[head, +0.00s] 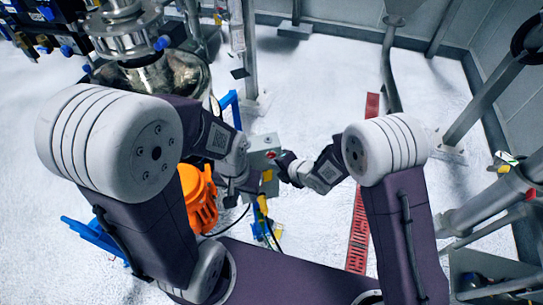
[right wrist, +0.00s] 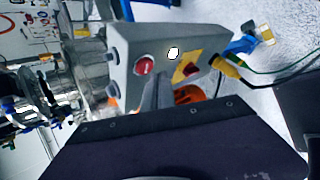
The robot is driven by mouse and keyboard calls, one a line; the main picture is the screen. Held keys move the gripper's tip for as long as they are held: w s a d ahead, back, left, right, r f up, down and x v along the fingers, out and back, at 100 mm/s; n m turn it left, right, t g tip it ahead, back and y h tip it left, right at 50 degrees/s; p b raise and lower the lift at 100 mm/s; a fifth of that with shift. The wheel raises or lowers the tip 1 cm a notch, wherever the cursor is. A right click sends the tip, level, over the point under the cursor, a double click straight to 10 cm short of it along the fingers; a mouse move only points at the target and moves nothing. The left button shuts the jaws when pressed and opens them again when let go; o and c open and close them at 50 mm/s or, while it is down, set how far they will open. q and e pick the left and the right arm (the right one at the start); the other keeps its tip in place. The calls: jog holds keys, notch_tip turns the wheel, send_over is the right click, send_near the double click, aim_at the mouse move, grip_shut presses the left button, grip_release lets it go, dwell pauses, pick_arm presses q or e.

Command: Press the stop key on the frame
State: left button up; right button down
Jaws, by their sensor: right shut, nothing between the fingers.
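A grey control box (head: 262,146) sits on the frame at the centre of the head view. In the right wrist view the box (right wrist: 128,50) carries a round red key (right wrist: 144,65), a lit white key (right wrist: 173,53) and a yellow panel with a red knob (right wrist: 187,68). My right gripper (head: 281,163) is just right of the box; its shut fingers (right wrist: 157,92) point at the box face below the red key and hold nothing. Contact cannot be told. My left gripper (head: 234,192) is lower left of the box, its fingers too small to read.
An orange motor housing (head: 198,198) stands left of and below the box. A metal vessel (head: 175,80) is at the upper left. A yellow connector (right wrist: 229,66) with dark cables is right of the box in the wrist view. Open white floor (head: 320,90) lies beyond.

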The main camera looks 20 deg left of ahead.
dwell(0.6)
jog(key=shift+w+a, duration=0.2)
jog(key=shift+w, duration=0.15)
jog(key=shift+w+a, duration=0.2)
jog(key=shift+w, duration=0.2)
dwell(0.6)
jog(key=shift+s+b, duration=0.1)
jog(key=shift+b, duration=0.2)
jog(key=shift+s+d+b, duration=0.4)
jog(key=shift+s+b, duration=0.05)
jog(key=shift+s, duration=0.2)
